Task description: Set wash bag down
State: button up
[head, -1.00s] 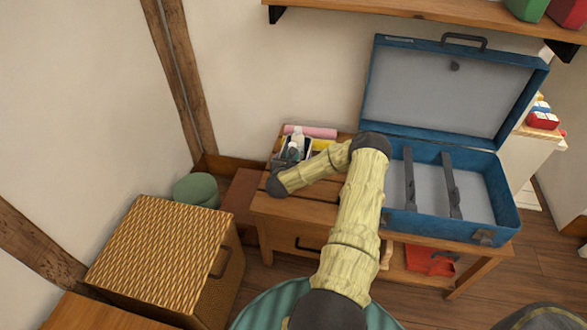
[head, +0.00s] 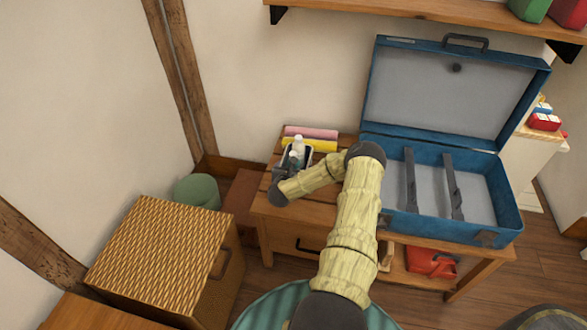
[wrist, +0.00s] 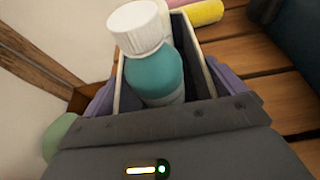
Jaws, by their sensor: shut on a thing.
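The wash bag (head: 309,156) is a small open-topped holder with a pale rim and bottles inside. In the head view it is at the left end of the wooden bench, in front of two rolls. The wrist view shows its pale rim (wrist: 119,80) around a teal bottle with a white cap (wrist: 152,62). My gripper (wrist: 160,100) is shut on the wash bag, a finger on each side. In the head view my gripper (head: 290,172) is partly hidden by its own wrist. I cannot tell whether the bag's base touches the bench.
The wooden bench (head: 285,213) carries an open blue suitcase (head: 508,200) on the right. Pink (head: 312,132) and yellow (head: 318,145) rolls lie behind the bag. A wicker chest (head: 150,250) and green pouf (head: 196,190) stand left. A red item (head: 430,262) is on the lower shelf.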

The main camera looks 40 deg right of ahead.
jog(key=o, duration=0.7)
jog(key=shift+f, duration=0.1)
jog(key=shift+o, duration=0.2)
jog(key=shift+r, duration=0.2)
jog(key=p+v, duration=0.1)
jog(key=v, duration=1.1)
jog(key=shift+p, duration=0.4)
